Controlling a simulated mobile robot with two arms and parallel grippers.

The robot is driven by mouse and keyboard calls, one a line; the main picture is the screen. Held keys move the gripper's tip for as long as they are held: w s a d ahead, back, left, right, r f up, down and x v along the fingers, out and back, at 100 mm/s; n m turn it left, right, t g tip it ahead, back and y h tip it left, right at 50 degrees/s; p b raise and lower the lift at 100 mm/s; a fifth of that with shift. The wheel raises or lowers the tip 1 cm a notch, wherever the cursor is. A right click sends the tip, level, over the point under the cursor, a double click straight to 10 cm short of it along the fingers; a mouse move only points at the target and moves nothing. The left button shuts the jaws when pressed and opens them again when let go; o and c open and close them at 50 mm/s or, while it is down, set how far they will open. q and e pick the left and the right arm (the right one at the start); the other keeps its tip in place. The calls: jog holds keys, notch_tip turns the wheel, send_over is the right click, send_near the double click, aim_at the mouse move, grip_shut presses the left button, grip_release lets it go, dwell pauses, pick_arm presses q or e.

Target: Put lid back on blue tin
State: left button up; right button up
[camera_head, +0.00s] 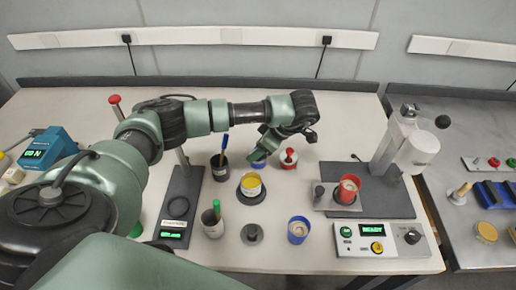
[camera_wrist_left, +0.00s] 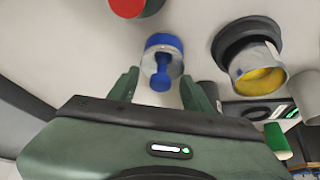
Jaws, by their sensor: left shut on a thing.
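The open blue tin (camera_head: 298,231) stands upright near the front of the table, right of centre. The blue lid (camera_head: 259,163), with a knob, is at the back, under my left gripper (camera_head: 264,148). In the left wrist view the lid (camera_wrist_left: 162,44) shows a blue and pale top with its blue knob between the fingers of my left gripper (camera_wrist_left: 160,86). My left gripper is shut on the lid; the contact with the knob is hard to see. Whether the lid touches the table I cannot tell. My right gripper is not in view.
A red-knobbed lid (camera_head: 289,160) sits just right of my left gripper. A yellow tin (camera_head: 251,185) in a dark ring, a grey knobbed disc (camera_head: 252,234) and a brush cup (camera_head: 213,222) stand nearby. A press (camera_head: 405,145) with a red tin (camera_head: 348,189) stands right.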

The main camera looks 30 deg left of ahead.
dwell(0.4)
pick_arm(q)
jog(key=o, duration=1.9)
jog(key=shift+r+p, duration=2.25)
jog(key=shift+r, duration=1.25)
grip_shut()
